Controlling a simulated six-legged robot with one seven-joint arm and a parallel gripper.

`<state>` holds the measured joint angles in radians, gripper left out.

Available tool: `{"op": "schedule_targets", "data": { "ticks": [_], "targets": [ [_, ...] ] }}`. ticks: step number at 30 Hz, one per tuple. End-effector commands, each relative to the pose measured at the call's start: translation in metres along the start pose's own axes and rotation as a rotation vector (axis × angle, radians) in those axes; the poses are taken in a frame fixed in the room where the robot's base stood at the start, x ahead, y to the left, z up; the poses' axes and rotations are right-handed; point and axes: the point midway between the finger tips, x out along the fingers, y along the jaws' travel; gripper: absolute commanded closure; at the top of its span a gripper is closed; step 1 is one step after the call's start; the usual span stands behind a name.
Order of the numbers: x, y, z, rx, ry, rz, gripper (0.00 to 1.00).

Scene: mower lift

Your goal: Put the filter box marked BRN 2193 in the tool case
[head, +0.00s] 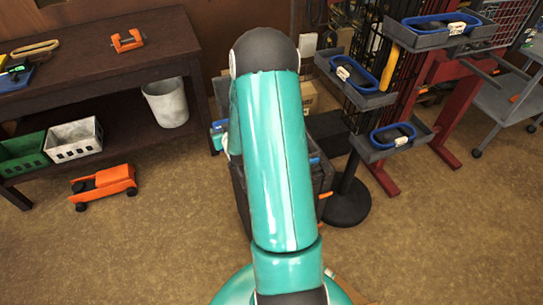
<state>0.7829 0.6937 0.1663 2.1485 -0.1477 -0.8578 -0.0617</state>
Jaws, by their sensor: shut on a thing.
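My teal arm fills the middle of the head view and hides much behind it. My gripper is not visible, and neither is anything it holds. No marking BRN 2193 can be read anywhere. A dark open container (323,178) with orange parts on its side shows in part behind my arm; it may be the tool case, but I cannot tell. A small blue and white thing (218,129) shows just left of my arm, too covered to identify.
A dark workbench (100,60) stands at the left, with a white bin (166,102) on its lower shelf. An orange jack (103,186) sits on the floor. A post stand with blue-lined trays (395,135) is at the right. The brown floor is clear at front left and right.

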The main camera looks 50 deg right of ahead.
Motion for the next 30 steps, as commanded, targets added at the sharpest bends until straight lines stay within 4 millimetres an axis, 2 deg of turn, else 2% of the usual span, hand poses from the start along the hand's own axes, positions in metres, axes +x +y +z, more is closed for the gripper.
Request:
{"op": "schedule_targets", "data": {
  "ticks": [1,3,8,19,24,30],
  "targets": [
    [0.0,0.017,-0.001,0.008,0.003,0.021,0.7],
    [0.0,0.031,-0.001,0.015,0.002,0.038,0.7],
    [0.001,0.053,0.005,0.019,0.0,0.051,0.7],
    [0.005,0.132,0.042,0.019,0.0,0.049,0.7],
    [0.013,0.157,0.072,0.019,-0.001,0.046,0.7],
    [0.019,0.172,0.088,0.017,0.002,0.045,0.7]
  ]
}}
